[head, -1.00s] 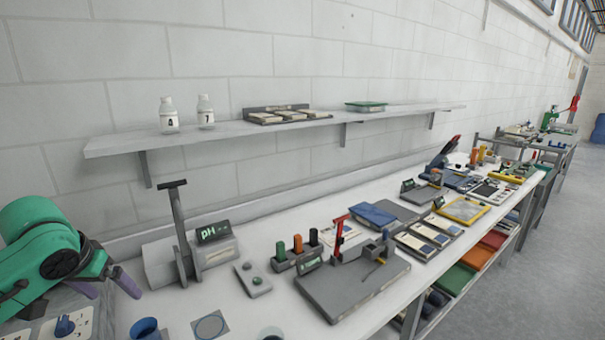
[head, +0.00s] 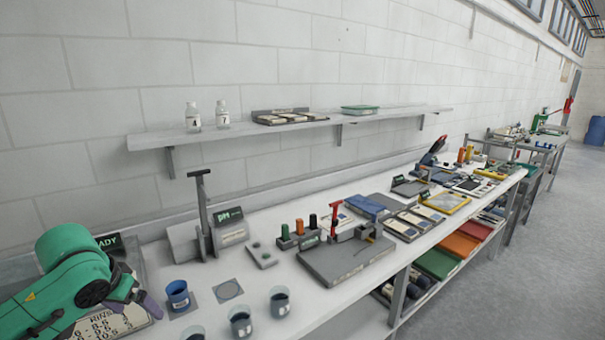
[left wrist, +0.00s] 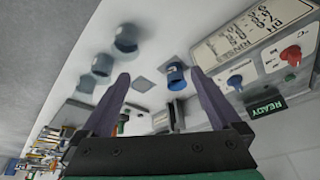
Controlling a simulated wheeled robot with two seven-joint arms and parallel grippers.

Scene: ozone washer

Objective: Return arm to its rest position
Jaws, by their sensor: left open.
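My left arm is green and comes in from the left in the head view. My left gripper (head: 146,303) is over the left end of the bench, beside a blue cup (head: 178,294). In the left wrist view its two purple-grey fingers (left wrist: 160,95) are spread apart with nothing between them touching. The blue cup (left wrist: 176,76) appears beyond the fingertips there. My right gripper is in neither view.
The bench (head: 330,300) runs along the wall. Grey cups (head: 241,322) stand near its front edge. A pH meter (head: 230,225) with a grey stand and a grey board (head: 345,262) lie farther along. A wall shelf (head: 250,130) holds two bottles. The floor at right is clear.

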